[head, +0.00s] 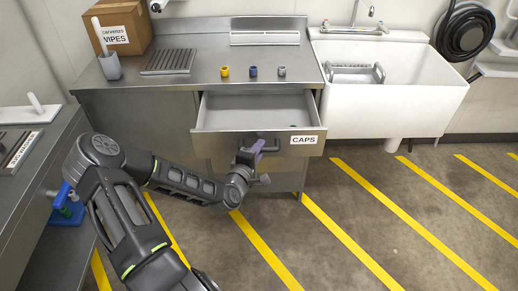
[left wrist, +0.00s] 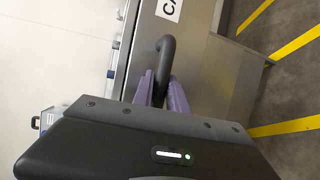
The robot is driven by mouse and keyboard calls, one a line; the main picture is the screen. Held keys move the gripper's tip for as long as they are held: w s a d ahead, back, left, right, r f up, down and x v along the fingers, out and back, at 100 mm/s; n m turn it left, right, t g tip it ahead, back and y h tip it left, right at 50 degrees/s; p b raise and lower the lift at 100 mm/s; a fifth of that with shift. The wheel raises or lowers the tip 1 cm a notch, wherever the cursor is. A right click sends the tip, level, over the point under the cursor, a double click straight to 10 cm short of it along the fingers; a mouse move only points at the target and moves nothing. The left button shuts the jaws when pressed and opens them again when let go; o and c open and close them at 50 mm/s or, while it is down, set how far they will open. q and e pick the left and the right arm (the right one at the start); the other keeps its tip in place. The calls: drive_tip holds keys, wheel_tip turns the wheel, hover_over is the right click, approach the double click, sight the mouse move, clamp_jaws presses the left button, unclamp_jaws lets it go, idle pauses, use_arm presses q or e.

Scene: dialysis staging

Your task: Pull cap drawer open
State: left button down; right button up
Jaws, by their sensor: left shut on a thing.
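The cap drawer (head: 222,141) is a steel drawer with a white "CAPS" label, below the counter in the head view. It stands pulled out, and its inside shows. Something small and green lies at its right inside. My left gripper (head: 254,148) is at the middle of the drawer front. In the left wrist view, the purple fingers (left wrist: 160,92) are shut around the dark bar handle (left wrist: 165,58). The "CAPS" label is partly cut off there. My right gripper is not in view.
Yellow (head: 225,71), blue (head: 253,71) and grey (head: 282,71) caps stand on the counter above the drawer. A white sink (head: 400,100) adjoins on the right. A steel bench (head: 30,190) stands at left. The yellow-striped floor in front is clear.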

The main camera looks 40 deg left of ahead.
use_arm(q)
drive_tip(key=c, duration=1.3)
unclamp_jaws()
drive_tip(key=v, duration=0.7)
drive_tip(key=shift+s+d, duration=0.15)
drive_tip(key=shift+s, duration=0.2)
